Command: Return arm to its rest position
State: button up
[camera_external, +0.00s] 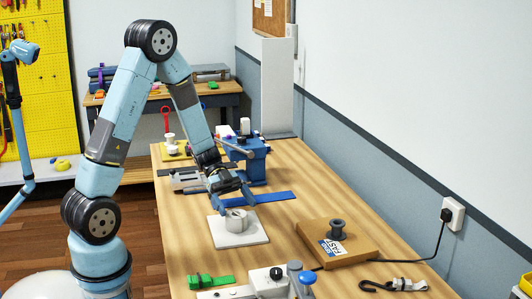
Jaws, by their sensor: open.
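My arm rises from the lower left, bends at the top and reaches down over the wooden bench (310,190). My gripper (231,203) is open and points down. It is just above or beside a small light-grey cylindrical piece (237,221) on a white square plate (238,236). I cannot tell whether the fingers touch the piece.
A blue vise (252,160) and a blue flat bar (262,198) lie behind the gripper. A brown box (336,244) with a dark spool (337,229) is at right. A green clamp (210,281) and a device with a blue knob (305,280) stand at the front. A cable (420,258) runs to the wall socket.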

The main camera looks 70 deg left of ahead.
jog(key=shift+w+d+r+t, duration=0.3)
jog(key=shift+w+d+r, duration=0.15)
jog(key=shift+d+r, duration=0.3)
jog(key=w+a+r+n+t+y, duration=0.3)
jog(key=w+r+t+y, duration=0.2)
jog(key=w+r+y, duration=0.25)
notch_tip(320, 180, up, 11)
jog(key=s+a+n+t+y, duration=0.2)
jog(key=s+n+y, duration=0.1)
jog(key=n+y, duration=0.25)
jog(key=s+d+r+n+g, duration=0.1)
jog(key=s+d+n+g, duration=0.1)
jog(key=s, duration=0.6)
jog(key=s+d+r+n+g, duration=0.1)
jog(key=s+d+n+g, duration=0.1)
jog(key=s+d, duration=0.3)
jog(key=s+d+r+n+g, duration=0.1)
jog(key=s+d+n, duration=0.1)
jog(key=s, duration=0.8)
jog(key=shift+s+d+r+g, duration=0.4)
jog(key=shift+d, duration=0.35)
